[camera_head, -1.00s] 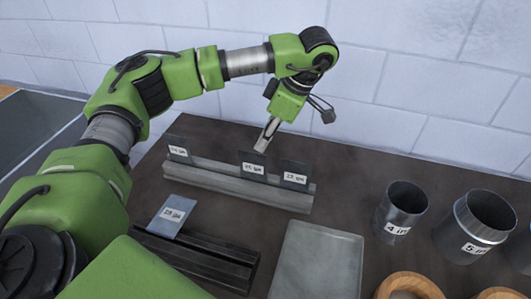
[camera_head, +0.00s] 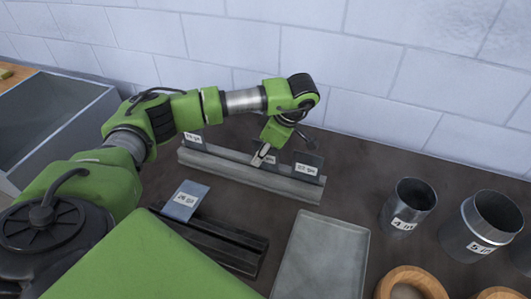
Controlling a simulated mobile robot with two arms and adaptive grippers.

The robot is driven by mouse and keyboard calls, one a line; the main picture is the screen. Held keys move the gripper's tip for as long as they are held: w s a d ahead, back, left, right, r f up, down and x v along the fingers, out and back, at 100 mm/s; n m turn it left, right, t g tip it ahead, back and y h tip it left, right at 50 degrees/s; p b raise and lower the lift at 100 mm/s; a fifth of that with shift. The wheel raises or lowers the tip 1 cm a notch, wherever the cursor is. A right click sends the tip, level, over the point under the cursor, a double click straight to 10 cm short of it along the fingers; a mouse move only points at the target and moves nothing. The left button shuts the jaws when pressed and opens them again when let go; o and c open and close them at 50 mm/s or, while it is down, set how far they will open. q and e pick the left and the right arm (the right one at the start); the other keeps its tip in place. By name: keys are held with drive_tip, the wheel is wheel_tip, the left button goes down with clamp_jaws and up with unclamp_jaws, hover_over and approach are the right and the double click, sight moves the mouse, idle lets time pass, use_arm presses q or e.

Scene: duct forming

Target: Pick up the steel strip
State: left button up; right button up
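Thin dark steel strips with white gauge labels stand upright in a long grey slotted rack (camera_head: 230,171). One is at the rack's left end (camera_head: 193,137), and one is at its right end (camera_head: 308,167). A middle strip (camera_head: 271,160) is partly hidden behind my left gripper (camera_head: 260,158). The gripper points down with its fingertips at the middle strip's upper part; whether they are closed on it cannot be told. A further blue-grey labelled strip (camera_head: 186,199) rests tilted on a black grooved block (camera_head: 225,244) in front. My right gripper is not in view.
A flat grey tray (camera_head: 322,258) lies front centre. A 4 in metal cylinder (camera_head: 408,205) and a 5 in one (camera_head: 482,225) stand at the right, with wooden rings (camera_head: 411,281) in front. A grey bin (camera_head: 62,118) is at the left. A wall closes the back.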

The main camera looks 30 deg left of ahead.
use_arm(q)
drive_tip(key=shift+a+f, duration=0.25)
drive_tip(key=shift+f, duration=0.3)
clamp_jaws()
drive_tip(key=shift+r, duration=0.1)
